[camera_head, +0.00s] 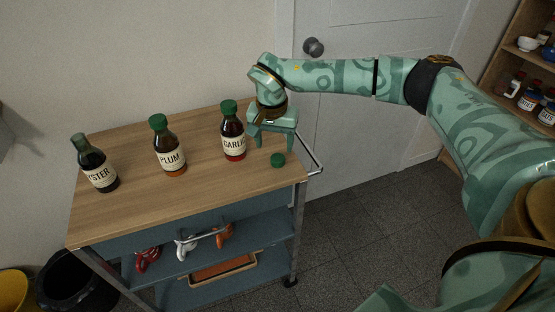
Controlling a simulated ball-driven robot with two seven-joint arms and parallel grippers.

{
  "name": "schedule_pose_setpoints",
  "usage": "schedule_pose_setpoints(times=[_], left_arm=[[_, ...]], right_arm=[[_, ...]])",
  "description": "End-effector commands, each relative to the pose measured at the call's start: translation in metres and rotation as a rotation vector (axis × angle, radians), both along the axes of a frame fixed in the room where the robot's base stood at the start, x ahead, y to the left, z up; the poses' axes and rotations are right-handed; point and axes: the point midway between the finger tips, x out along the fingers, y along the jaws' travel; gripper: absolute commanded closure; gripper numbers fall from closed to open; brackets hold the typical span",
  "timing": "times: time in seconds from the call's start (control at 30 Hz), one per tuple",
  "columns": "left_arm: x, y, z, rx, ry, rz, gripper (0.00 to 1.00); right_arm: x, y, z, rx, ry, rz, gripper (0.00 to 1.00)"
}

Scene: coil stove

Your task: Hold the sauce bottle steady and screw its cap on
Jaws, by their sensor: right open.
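Three sauce bottles stand upright on the wooden cart top. The OYSTER bottle (97,168) is at the left; its neck looks bare, with no cap like the others. The PLUM bottle (168,150) in the middle and the GARLIC bottle (232,134) at the right wear green caps. A loose green cap (278,160) sits on the top near the right edge. My right gripper (274,144) is open and points down, just behind the loose cap and right of the GARLIC bottle. Nothing shows between its fingers. My left gripper is not in view.
The cart top (200,183) is clear in front of the bottles. A metal handle (311,158) sticks out at its right. Lower shelves hold several small items and a tray (222,269). A bottle shelf (510,75) stands at far right, bins (72,283) at lower left.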

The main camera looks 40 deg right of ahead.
Motion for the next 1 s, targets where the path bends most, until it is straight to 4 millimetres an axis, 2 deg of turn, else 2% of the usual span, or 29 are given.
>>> schedule_pose_setpoints(times=[0.17, 0.4, 0.5, 0.83, 0.87, 1.0], left_arm=[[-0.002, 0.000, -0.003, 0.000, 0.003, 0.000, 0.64], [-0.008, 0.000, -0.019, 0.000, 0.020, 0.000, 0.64], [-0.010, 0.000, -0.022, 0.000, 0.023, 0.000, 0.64], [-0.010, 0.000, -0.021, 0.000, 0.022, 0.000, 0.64], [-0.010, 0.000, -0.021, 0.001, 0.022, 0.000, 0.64], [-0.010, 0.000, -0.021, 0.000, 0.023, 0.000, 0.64]], right_arm=[[-0.001, -0.001, -0.007, 0.000, 0.001, 0.000, 0.39], [-0.003, -0.009, -0.043, 0.000, 0.005, 0.000, 0.39], [-0.002, -0.010, -0.053, 0.000, 0.004, 0.000, 0.39], [-0.001, -0.010, -0.051, 0.000, 0.000, 0.000, 0.39], [-0.001, -0.010, -0.051, 0.000, 0.000, 0.000, 0.41], [-0.001, -0.010, -0.052, 0.000, 0.000, 0.000, 0.80]])
